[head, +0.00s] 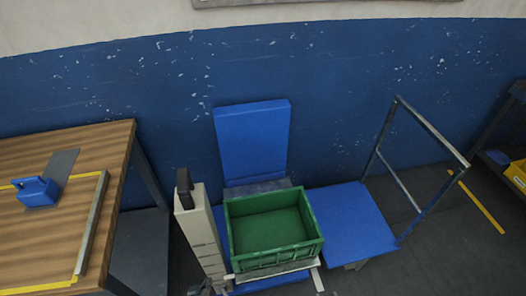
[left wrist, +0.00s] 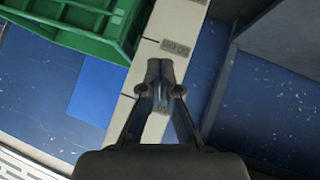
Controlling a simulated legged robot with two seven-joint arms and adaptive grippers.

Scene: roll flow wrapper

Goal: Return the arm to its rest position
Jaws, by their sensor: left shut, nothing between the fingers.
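My left gripper (left wrist: 161,75) fills the lower middle of the left wrist view. Its two dark fingers are together, with nothing between them. Behind the fingers is a pale column (left wrist: 182,35) with dark marks, and I cannot tell how far it is from the fingertips. In the head view only a small part of my left gripper (head: 206,288) shows at the bottom edge, below the foot of the pale column (head: 200,235). My right gripper does not show clearly in either view.
A green crate (head: 308,226), empty inside, stands right of the column; it also shows in the left wrist view (left wrist: 85,42). A wooden table (head: 35,240) with a blue block (head: 38,192) is at left. A blue platform cart (head: 350,222) with a metal handle is at right.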

